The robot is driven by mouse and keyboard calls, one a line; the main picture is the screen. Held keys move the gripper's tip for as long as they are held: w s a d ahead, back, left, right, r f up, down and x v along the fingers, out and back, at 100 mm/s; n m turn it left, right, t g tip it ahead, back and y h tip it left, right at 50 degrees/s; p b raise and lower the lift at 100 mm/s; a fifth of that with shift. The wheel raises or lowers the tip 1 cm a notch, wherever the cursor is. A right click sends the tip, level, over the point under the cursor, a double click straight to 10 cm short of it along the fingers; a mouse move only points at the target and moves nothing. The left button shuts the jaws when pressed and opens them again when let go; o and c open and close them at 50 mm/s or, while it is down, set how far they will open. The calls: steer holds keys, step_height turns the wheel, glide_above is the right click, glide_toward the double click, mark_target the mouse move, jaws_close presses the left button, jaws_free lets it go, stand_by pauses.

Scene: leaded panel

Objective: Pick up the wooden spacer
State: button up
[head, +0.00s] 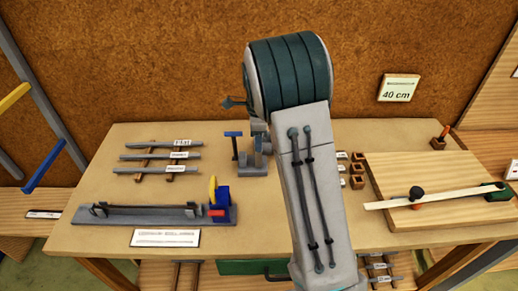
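I cannot tell for sure which thing is the wooden spacer. Several small brown wooden blocks or cups (357,182) with dark tops stand in a column just right of my arm, with small white labels beside them. A long pale wooden strip (440,198) lies across the wooden board (400,165) at the right, with a dark knob on it. My arm rises through the middle of the head view and hides part of the bench behind it. My gripper does not show.
Grey bars lie on wooden rests (146,170) at the left of the bench (115,202). A long grey fixture (150,214) with blue, red and yellow parts lies in front of them. A grey device with a blue handle (233,134) stands left of my arm.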

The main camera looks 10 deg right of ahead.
jaws_close()
